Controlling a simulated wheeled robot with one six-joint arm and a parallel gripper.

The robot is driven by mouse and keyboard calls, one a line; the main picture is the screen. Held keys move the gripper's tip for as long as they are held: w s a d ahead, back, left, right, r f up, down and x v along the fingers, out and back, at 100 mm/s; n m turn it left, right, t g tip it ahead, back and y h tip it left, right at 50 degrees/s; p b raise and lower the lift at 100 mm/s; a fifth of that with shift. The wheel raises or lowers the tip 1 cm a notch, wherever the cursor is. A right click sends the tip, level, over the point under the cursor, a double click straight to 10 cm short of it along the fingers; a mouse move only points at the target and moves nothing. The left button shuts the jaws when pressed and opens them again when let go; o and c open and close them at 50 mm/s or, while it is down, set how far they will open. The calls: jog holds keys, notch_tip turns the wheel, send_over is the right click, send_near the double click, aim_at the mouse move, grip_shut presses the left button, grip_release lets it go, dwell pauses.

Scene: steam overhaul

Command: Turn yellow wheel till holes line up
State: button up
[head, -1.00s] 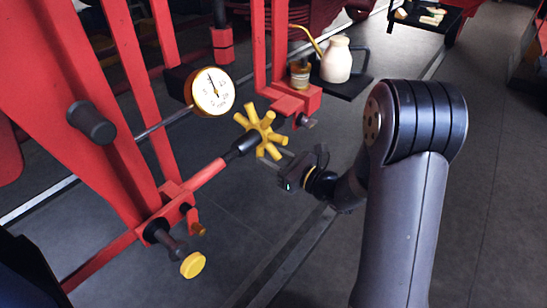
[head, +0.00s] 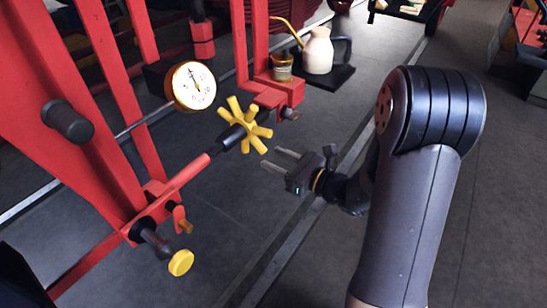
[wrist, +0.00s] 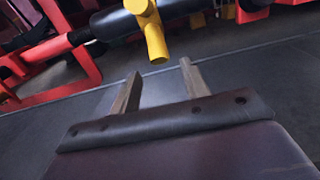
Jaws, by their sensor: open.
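The yellow wheel (head: 246,124) is a hub with several stubby spokes, on a black shaft at the end of a red bar. My gripper (head: 272,159) is open and empty, just below and to the right of the wheel, apart from it. In the wrist view, one yellow spoke (wrist: 156,40) hangs ahead of and above the gap between the fingertips of my gripper (wrist: 159,68). The holes cannot be made out in either view.
A round white gauge (head: 194,86) is left of the wheel. A cream oil can (head: 318,52) stands on a black shelf (head: 340,74) behind it. Red frame bars (head: 125,130) fill the left.

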aim_at(265, 133)
notch_tip(265, 133, up, 7)
jog(key=s+d+p, duration=0.1)
jog(key=d+p, duration=0.1)
jog(key=p, duration=0.5)
jog(key=shift+x, duration=3)
jog(key=shift+s+a, duration=0.15)
jog(key=shift+c, duration=0.2)
grip_shut()
